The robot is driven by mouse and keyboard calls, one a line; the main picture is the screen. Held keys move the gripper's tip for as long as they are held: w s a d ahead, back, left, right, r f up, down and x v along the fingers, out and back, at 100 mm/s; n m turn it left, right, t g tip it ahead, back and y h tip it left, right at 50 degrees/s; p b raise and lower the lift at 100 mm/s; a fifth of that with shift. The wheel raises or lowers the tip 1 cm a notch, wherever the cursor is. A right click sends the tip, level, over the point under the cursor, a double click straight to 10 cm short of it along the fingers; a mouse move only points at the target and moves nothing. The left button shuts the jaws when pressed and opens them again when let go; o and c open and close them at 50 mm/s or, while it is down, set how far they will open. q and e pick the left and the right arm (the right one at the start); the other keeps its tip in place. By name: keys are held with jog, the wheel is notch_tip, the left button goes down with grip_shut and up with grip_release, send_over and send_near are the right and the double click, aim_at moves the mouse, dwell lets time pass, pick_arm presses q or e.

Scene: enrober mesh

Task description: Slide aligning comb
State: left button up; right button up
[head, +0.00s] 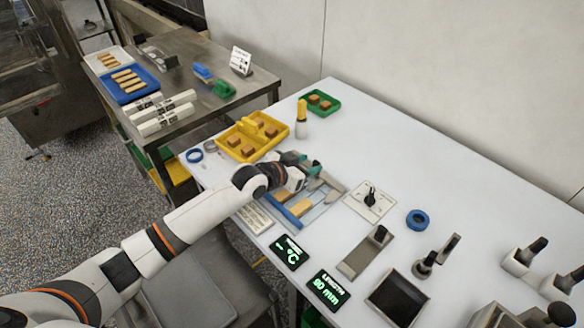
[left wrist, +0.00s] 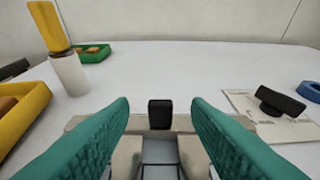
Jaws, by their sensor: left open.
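My left gripper (head: 311,168) is over the far end of a mesh frame (head: 318,212) on the white table. In the left wrist view its two teal fingers (left wrist: 160,108) are open and apart. A black knob (left wrist: 160,114) stands between and beyond them, on a beige-grey crossbar (left wrist: 82,122) that looks like the aligning comb. I see no contact between the fingers and the knob. In the head view the gripper hides most of that bar. Tan bars (head: 301,207) and a blue strip (head: 285,215) lie in the frame. My right gripper is not in view.
A yellow tray (head: 228,146) of brown pieces and a yellow-topped white bottle (head: 301,125) stand behind the gripper. To the right are a plate with a black knob (head: 370,197), a blue ring (head: 417,219) and a lever slide (head: 364,252). Displays (head: 328,290) sit in front.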

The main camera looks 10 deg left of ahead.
pick_arm(q)
jog(key=v, duration=0.7)
dwell(0.4)
